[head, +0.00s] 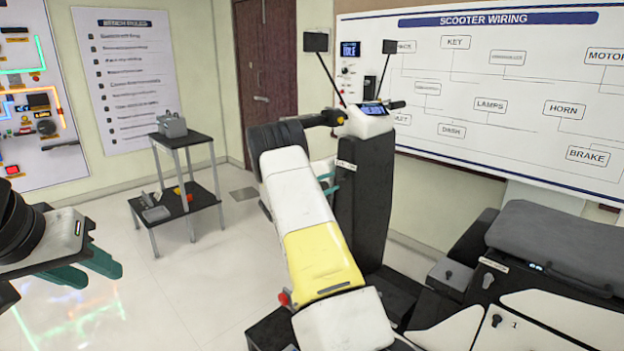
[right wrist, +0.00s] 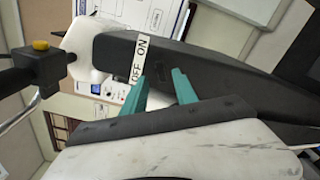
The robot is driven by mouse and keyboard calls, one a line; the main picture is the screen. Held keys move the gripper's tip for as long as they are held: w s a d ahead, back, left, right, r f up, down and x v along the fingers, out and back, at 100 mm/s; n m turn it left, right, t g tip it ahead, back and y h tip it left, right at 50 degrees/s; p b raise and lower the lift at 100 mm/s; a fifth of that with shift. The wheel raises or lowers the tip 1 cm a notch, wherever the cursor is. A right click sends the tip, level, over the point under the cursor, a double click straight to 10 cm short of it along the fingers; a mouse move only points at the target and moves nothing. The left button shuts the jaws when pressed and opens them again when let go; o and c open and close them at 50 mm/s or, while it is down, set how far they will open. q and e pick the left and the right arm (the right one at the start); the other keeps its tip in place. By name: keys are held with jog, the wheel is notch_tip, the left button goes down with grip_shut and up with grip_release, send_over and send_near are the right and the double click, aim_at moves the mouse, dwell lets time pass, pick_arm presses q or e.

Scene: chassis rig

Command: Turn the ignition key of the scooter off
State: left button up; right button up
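The scooter's black front column (head: 362,190) stands upright, with a white dash head (head: 370,118) and small screen on top. A white OFF/ON label (right wrist: 138,60) is on the column in the right wrist view; it also shows in the head view (head: 346,165). I cannot make out the ignition key. My right gripper (right wrist: 160,82) has its teal fingers apart, with the dark column showing between them, just beside the label. In the head view my arm mostly hides this gripper. My left gripper (head: 92,270) is at the far left, fingers apart and empty, away from the scooter.
A handlebar grip (head: 325,119) and mirrors (head: 315,42) stick out near the column top. The dark seat (head: 560,245) is at right. A small table (head: 180,205) stands at back left. A wiring board (head: 480,100) is on the wall behind. The floor at left is clear.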

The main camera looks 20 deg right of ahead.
aim_at(341, 178)
jog(key=x, duration=0.5)
jog(key=shift+c, duration=0.2)
grip_shut()
